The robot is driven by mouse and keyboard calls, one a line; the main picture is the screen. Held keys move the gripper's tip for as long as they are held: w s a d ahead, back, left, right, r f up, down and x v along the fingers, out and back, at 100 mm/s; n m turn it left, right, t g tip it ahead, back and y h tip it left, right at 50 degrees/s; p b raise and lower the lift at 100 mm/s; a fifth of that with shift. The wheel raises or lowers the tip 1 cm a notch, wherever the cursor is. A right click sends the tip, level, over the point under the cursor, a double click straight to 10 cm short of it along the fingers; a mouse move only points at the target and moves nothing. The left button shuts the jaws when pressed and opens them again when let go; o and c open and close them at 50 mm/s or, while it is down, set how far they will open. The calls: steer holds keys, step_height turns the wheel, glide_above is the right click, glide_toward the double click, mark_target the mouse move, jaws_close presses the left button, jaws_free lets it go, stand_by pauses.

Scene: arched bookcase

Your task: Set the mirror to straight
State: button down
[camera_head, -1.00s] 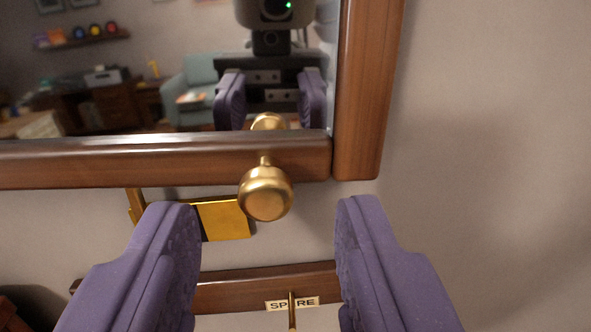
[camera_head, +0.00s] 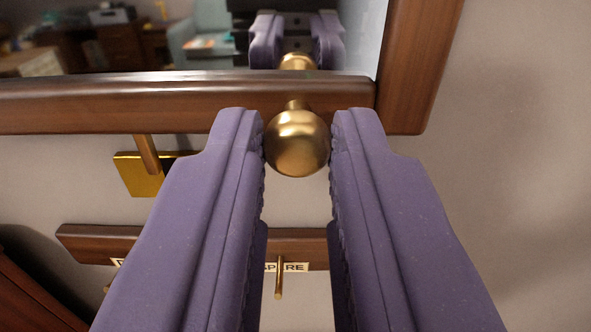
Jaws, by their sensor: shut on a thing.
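The mirror fills the top of the view, with a brown wooden frame (camera_head: 180,103) and reflecting glass (camera_head: 120,45). A round brass knob (camera_head: 297,143) sticks out from the lower rail near its right corner. My gripper (camera_head: 297,135) has purple fingers, one on each side of the knob, and is shut on it. The glass reflects my fingers, the knob and part of the room. The mirror's upper part is out of view.
A brass bracket (camera_head: 140,175) shows on the wall below the mirror. Lower down is a wooden rail (camera_head: 85,243) with a label reading "SPARE" (camera_head: 295,267) and a brass peg (camera_head: 279,280). Bare wall (camera_head: 510,160) lies to the right.

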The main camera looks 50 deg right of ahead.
steer(key=c, duration=1)
jaws_free()
steer(key=shift+s+d, duration=0.1)
steer(key=shift+s, duration=0.1)
steer(key=p+v, duration=0.1)
steer(key=v, duration=0.6)
steer(key=shift+s+a+p, duration=0.15)
steer(key=shift+a+p, duration=0.15)
steer(key=shift+p, duration=0.05)
